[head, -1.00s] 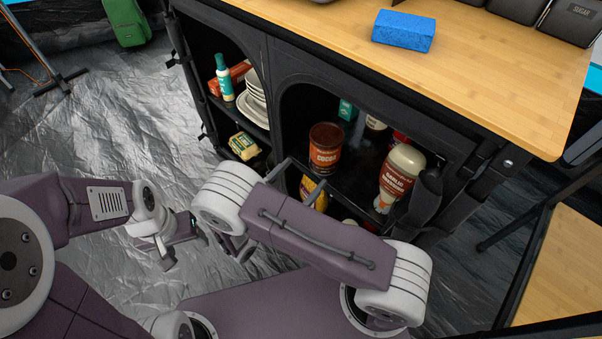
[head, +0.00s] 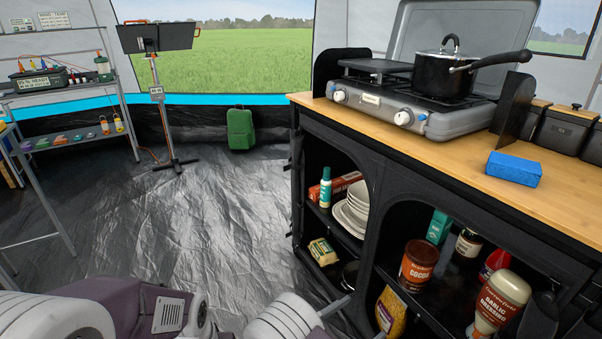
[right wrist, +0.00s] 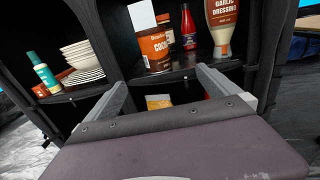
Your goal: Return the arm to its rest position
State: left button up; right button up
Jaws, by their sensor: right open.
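My right gripper (head: 334,306) shows only in part at the bottom edge of the head view, with a grey finger in front of the cabinet's lower shelves. In the right wrist view the right gripper (right wrist: 161,78) has its two fingers spread wide apart, with nothing between them. The fingers point at the open shelves, below a cocoa tin (right wrist: 154,48). I cannot tell how far the tips are from the shelf edge.
The black cabinet (head: 372,215) has open shelves holding plates (head: 352,210), the cocoa tin (head: 418,265) and a garlic dressing bottle (head: 501,302). A blue sponge (head: 513,168) and a stove (head: 410,110) are on its wooden top.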

jog(key=s+d+r+m+g+y+p, duration=0.25)
jog(key=s+d+m+g+y, duration=0.55)
jog(key=s+m+g, duration=0.55)
jog(key=a+r+m+t+y+p, duration=0.1)
jog(key=r+m+p, duration=0.3)
jog(key=r+p, duration=0.9)
jog(key=w+a+r+m+t+y+p, duration=0.1)
jog(key=r+m+t+y+p, duration=0.1)
jog(key=r+p, duration=1.2)
jog(key=w+a+r+m+t+y+p, duration=0.1)
jog(key=r+m+y+p, duration=0.2)
jog(key=r+p, duration=1.1)
jog(key=r+m, duration=0.1)
jog(key=m, duration=0.1)
jog(key=shift+w+a+r+m+y, duration=0.2)
jog(key=shift+a+r+m+y, duration=0.15)
jog(key=shift+a+r+y, duration=0.05)
jog(key=shift+f+t, duration=0.1)
jog(key=shift+t, duration=0.15)
